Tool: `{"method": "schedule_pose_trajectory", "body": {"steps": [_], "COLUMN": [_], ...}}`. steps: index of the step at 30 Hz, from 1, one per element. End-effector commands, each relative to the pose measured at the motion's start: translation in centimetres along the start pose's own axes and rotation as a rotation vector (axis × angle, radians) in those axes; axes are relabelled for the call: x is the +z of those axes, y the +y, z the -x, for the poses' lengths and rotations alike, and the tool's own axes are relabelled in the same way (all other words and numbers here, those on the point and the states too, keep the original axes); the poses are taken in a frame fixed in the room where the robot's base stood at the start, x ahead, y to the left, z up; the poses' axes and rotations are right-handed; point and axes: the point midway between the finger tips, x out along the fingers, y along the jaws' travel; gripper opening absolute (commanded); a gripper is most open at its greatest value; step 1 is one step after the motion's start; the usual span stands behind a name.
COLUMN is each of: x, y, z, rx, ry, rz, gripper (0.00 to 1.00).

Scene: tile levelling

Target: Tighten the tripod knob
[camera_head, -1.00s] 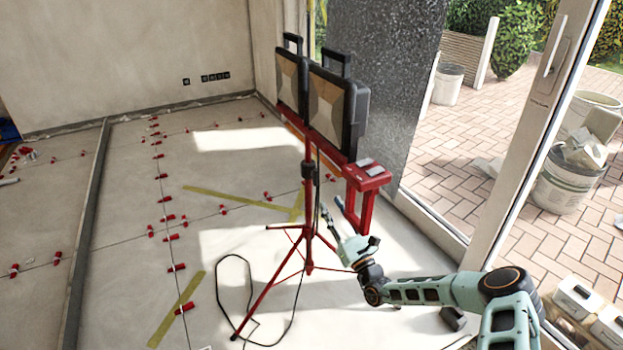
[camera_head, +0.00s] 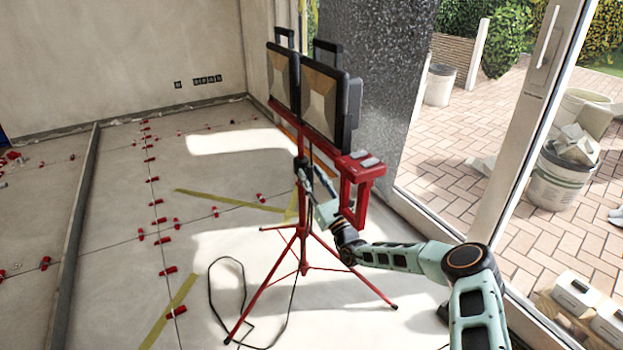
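A red tripod (camera_head: 267,292) stands on the tiled floor and bears two black work lights (camera_head: 324,100) on a red crossbar. A dark collar shows on its upright column (camera_head: 301,165), at the height of my gripper. The knob itself is too small to make out. My gripper (camera_head: 304,178) is at the column, its dark fingers pointing up and left toward the collar. I cannot tell whether the fingers touch the knob or how far apart they are. A red bracket (camera_head: 361,170) hangs from the crossbar just right of my gripper.
A black cable (camera_head: 212,300) loops on the floor left of the tripod. Several red levelling clips (camera_head: 168,271) and yellow strips (camera_head: 165,315) lie on the tiles. A glass door frame (camera_head: 520,120) and a dark stone pillar (camera_head: 375,70) stand at the right.

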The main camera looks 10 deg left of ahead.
Motion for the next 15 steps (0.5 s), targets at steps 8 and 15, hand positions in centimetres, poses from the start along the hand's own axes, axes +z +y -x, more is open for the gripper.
{"method": "schedule_pose_trajectory", "body": {"steps": [8,15], "x": [0.05,0.04], "y": [0.02,0.00], "z": [0.00,0.02], "rx": [0.000,0.000], "ry": [-0.001,-0.001], "rz": [0.000,0.000], "gripper": [0.16,0.00]}}
